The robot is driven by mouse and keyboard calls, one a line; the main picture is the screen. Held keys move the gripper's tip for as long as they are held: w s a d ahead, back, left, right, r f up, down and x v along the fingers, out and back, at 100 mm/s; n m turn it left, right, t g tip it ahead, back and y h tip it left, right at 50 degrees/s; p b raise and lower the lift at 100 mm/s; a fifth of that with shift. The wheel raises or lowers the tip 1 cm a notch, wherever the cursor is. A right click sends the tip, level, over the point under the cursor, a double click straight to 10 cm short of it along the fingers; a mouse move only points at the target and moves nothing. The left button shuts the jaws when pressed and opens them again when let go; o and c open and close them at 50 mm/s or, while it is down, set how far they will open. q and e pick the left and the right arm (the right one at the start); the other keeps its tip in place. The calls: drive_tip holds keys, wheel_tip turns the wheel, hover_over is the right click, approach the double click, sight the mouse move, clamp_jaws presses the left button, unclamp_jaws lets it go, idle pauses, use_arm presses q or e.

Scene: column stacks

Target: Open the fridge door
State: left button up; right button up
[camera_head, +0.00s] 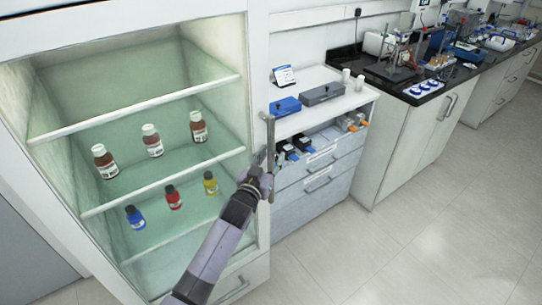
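The fridge (130,30) is a tall white cabinet on the left of the head view, with a greenish see-through front. Its door looks shut, flush with the cabinet. The long grey vertical door handle (270,135) stands at the right edge of the front. My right gripper is not in view.
Inside the fridge, brown bottles (153,141) and smaller coloured bottles (173,197) stand on shelves. A grey drawer cabinet (316,190) stands close to the handle's right. A black-topped lab bench (420,75) runs farther right. The floor (420,250) at lower right is clear.

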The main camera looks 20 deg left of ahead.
use_arm(q)
drive_tip(key=shift+w, duration=0.2)
clamp_jaws()
idle(0.4)
idle(0.4)
